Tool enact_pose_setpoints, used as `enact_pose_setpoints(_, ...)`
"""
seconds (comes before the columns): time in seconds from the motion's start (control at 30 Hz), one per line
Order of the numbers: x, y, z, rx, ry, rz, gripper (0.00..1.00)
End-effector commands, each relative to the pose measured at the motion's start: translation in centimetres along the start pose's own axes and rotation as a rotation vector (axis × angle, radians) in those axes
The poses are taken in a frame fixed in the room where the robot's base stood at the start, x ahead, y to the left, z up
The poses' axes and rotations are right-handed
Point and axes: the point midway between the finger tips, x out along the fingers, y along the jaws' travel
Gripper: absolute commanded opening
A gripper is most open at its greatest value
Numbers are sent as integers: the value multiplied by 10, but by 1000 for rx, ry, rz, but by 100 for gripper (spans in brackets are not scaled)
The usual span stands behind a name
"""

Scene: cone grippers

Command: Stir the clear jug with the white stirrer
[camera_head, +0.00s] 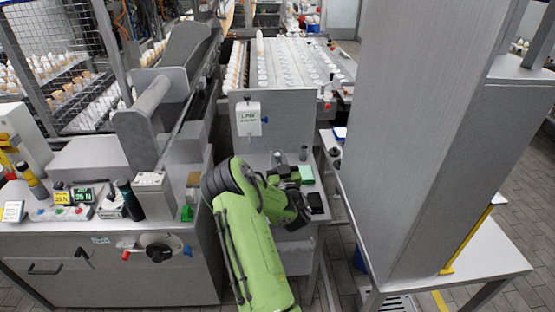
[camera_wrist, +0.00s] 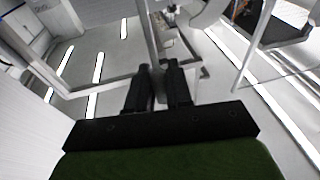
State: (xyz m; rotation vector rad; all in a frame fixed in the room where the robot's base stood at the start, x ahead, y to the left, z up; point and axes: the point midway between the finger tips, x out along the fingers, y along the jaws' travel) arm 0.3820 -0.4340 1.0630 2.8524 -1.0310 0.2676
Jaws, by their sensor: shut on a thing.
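In the wrist view my gripper (camera_wrist: 159,70) has its two black fingers close together, with a narrow gap at the tips. A thin pale rod (camera_wrist: 149,35) runs up from between the tips; it looks like the white stirrer, but its outline mixes with the pale frames behind. In the head view my green arm reaches over a small bench (camera_head: 257,160), and its dark wrist end hides part of the bench top. I cannot make out the clear jug in either view.
A tall grey cabinet (camera_head: 415,130) stands close on the right. A control console (camera_head: 90,245) fills the left.

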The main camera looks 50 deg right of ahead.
Motion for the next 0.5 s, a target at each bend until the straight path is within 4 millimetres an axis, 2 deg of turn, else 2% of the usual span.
enact_pose_setpoints(0.17, 0, 0, -2, 0, 0, 0, 0)
enact_pose_setpoints(0.5, 8, 1, -42, -1, 0, 0, 0)
